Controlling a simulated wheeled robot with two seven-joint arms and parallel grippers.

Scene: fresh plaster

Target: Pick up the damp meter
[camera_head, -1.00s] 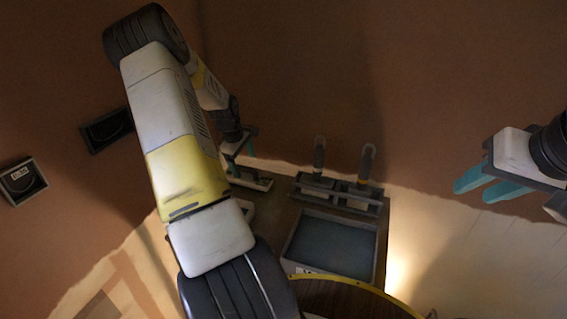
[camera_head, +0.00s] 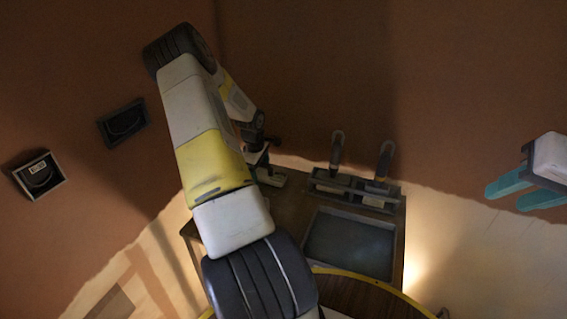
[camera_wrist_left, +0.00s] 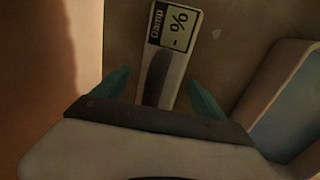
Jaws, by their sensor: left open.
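The damp meter (camera_wrist_left: 178,42) shows in the left wrist view as a pale, narrow body with a display reading a percent sign, "damp" lettering and a dark lower part. It lies on a brown surface. My left gripper (camera_wrist_left: 161,86) is open, with one teal finger on each side of the meter's lower part; I cannot tell whether they touch it. In the head view my left gripper (camera_head: 258,163) is low over the left side of the worktop, partly hidden by its arm. My right gripper (camera_head: 505,199) is open and empty at the right edge.
A rack (camera_head: 350,190) with two upright-handled tools stands at the back of the worktop. A grey tray (camera_head: 350,242) lies in front of it and also shows in the wrist view (camera_wrist_left: 268,88). Two wall boxes (camera_head: 40,175) (camera_head: 124,122) are at left.

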